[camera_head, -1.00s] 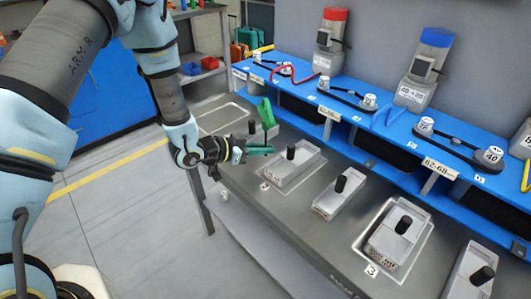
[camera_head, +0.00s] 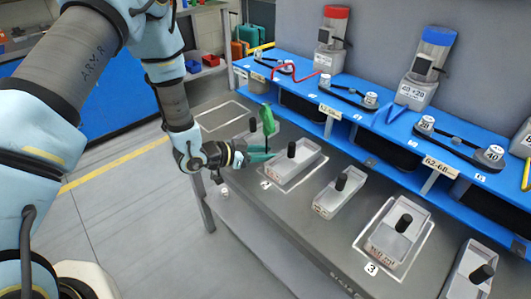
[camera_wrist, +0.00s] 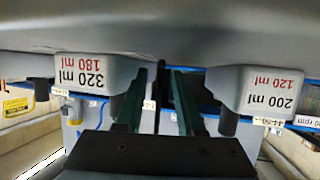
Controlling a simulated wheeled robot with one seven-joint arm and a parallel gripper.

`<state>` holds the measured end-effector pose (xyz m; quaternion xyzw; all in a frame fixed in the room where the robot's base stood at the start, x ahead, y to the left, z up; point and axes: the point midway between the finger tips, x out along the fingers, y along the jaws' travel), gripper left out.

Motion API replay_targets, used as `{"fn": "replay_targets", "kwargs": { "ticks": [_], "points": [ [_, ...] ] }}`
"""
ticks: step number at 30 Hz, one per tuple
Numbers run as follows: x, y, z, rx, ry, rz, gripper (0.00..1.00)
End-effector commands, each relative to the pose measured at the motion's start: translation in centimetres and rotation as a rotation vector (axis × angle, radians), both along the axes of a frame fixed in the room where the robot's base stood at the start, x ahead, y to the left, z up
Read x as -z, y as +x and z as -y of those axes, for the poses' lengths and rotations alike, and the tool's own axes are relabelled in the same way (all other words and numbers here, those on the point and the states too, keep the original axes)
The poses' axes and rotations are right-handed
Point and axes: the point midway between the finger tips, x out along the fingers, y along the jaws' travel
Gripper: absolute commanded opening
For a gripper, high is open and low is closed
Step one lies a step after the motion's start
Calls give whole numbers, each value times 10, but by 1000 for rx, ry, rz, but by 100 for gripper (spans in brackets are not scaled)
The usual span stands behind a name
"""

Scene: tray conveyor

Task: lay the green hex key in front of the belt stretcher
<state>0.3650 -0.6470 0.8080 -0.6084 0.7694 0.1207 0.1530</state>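My gripper (camera_head: 258,155) is above the left part of the grey bench, by the tray at spot 2. It is shut on the green hex key (camera_head: 268,119), whose bright green part stands up above the fingertips. In the wrist view a thin dark upright bar (camera_wrist: 160,75) lies between my fingers (camera_wrist: 159,100); the exact contact is unclear. Belts on pulleys stand on the blue shelf: a left one (camera_head: 272,67), a middle one (camera_head: 347,95) and a right one (camera_head: 459,139). I cannot tell which small part is the belt stretcher.
Grey trays with black handles line the bench (camera_head: 345,260), among them one near my gripper (camera_head: 291,170) and one in the middle (camera_head: 338,198). A red bent key (camera_head: 300,75) and a blue one (camera_head: 391,117) lie on the shelf (camera_head: 345,120). Motors stand behind.

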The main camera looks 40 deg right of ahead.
Motion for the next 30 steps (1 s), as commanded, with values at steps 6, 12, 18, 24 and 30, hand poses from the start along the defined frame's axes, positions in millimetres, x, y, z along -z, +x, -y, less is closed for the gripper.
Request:
{"fn": "replay_targets", "kwargs": {
  "ticks": [6, 12, 18, 24, 30],
  "points": [
    [-5, 0, 0, 0, 0, 1, 38],
    [-13, 8, -28, -4, 1, 0, 38],
    [-30, 18, -67, -5, 0, 2, 38],
    [-43, 24, -96, -3, 0, 1, 38],
    [-48, 26, -108, -1, 0, 0, 38]
  ]
}}
